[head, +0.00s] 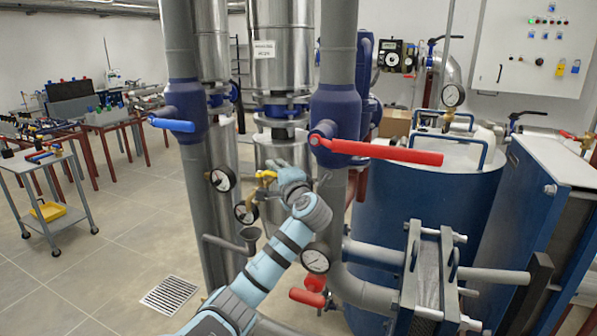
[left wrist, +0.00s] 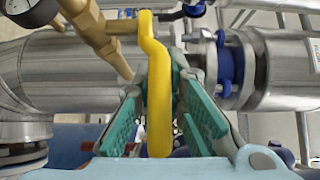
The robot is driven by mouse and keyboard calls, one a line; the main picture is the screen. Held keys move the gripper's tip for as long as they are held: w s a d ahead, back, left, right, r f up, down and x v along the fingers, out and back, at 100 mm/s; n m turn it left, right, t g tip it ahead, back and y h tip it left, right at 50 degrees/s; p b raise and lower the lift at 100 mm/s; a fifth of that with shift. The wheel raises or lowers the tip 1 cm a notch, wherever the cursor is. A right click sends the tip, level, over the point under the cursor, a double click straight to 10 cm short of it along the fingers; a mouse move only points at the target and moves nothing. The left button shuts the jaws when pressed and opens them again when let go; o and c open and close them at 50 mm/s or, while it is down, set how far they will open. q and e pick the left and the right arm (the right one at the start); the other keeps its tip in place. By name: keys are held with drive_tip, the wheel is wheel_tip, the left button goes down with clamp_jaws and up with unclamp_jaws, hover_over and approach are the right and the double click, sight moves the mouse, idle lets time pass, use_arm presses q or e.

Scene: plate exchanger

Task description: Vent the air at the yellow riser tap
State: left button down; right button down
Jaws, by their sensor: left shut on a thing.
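The yellow riser tap (head: 264,176) is on a riser pipe in the middle of the head view, beside a round gauge. My left gripper (head: 278,172) reaches it from below right and hides part of it. In the left wrist view the tap's yellow lever (left wrist: 158,95) lies lengthwise between the green finger pads of my left gripper (left wrist: 159,105), which is shut on it. The lever's upper end joins a brass fitting (left wrist: 95,30). My right gripper is not in view.
A red-handled valve (head: 385,152) juts out just right of my left gripper, and a blue-handled valve (head: 172,125) is to the left. A blue tank (head: 420,220) blocks the right. Floor at left is clear around a drain grate (head: 170,295).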

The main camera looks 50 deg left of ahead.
use_arm(q)
drive_tip(key=shift+r, duration=0.2)
drive_tip(key=c, duration=1.8)
unclamp_jaws()
drive_tip(key=shift+a, duration=0.1)
drive_tip(key=shift+o, duration=1)
drive_tip(key=shift+w+a+f, duration=0.1)
drive_tip(key=shift+f, duration=0.1)
